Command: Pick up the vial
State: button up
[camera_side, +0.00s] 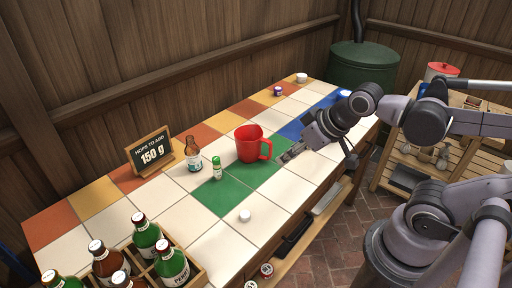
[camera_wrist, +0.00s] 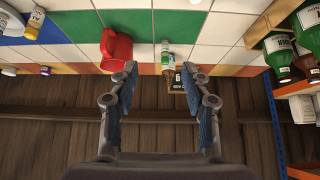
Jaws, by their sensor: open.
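A small vial (camera_side: 217,168) with a green and white label stands upright on the tiled table, in front of a brown bottle and left of a red mug. It also shows in the wrist view (camera_wrist: 165,48), at the top, beyond the gap between the fingers. My gripper (camera_side: 288,156) is open and empty. It is low over the table, right of the red mug and well apart from the vial. In the wrist view both fingers are spread wide with nothing between them (camera_wrist: 161,80).
The red mug (camera_side: 249,144) stands between my gripper and the vial's far side. The brown bottle (camera_side: 193,156) and a chalkboard sign (camera_side: 151,153) are behind the vial. A white lid-like disc (camera_side: 245,215) lies in front. A bottle crate (camera_side: 198,274) is at front left.

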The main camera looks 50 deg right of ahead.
jog(key=shift+o, duration=0.4)
